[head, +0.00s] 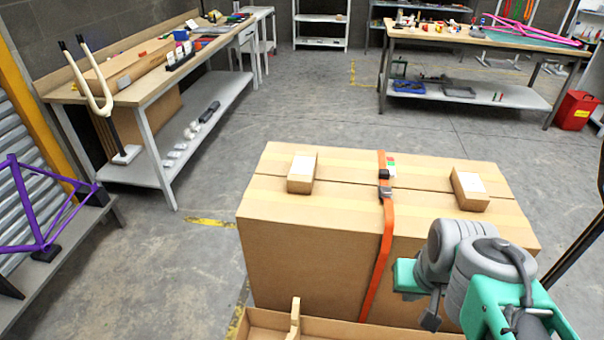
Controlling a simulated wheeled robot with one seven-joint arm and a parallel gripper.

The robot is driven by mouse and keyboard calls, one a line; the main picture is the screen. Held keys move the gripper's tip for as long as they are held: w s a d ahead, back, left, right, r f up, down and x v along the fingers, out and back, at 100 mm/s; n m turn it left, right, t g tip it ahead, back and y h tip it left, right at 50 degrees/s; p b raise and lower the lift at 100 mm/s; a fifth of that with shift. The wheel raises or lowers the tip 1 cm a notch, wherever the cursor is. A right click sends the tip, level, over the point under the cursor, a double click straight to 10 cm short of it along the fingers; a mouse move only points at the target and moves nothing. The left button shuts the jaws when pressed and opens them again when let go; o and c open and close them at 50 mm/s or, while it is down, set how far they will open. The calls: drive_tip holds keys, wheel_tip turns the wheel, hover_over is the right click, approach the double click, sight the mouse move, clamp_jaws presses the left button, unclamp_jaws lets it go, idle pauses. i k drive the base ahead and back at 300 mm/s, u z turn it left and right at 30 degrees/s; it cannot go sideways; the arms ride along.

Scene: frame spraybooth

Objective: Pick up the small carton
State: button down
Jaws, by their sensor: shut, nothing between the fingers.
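Two small brown cartons lie on top of a large strapped cardboard box (310,245). The left small carton (294,185) has a pale label on its top and lies left of the orange strap. The right small carton (458,189) also has a pale label and lies near the box's right end. The picture does not tell which one the task means. My grey and green arm shows at the lower right, in front of the large box. I cannot make out my gripper's fingers. Both small cartons stand clear of the visible arm.
An orange strap (388,225) with a buckle runs over the large box. A cardboard tray (270,323) is at the bottom edge. A workbench (130,92) stands left, another (480,38) at the back right. A purple frame (37,205) is at far left. Open floor lies behind the box.

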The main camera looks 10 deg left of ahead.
sight(300, 179)
drive_tip(key=k, duration=1)
drive_tip(key=u, duration=2.3)
drive_tip(key=i, duration=1.65)
drive_tip(key=z, duration=2.25)
drive_tip(key=i, duration=0.5)
drive_tip(key=z, duration=0.05)
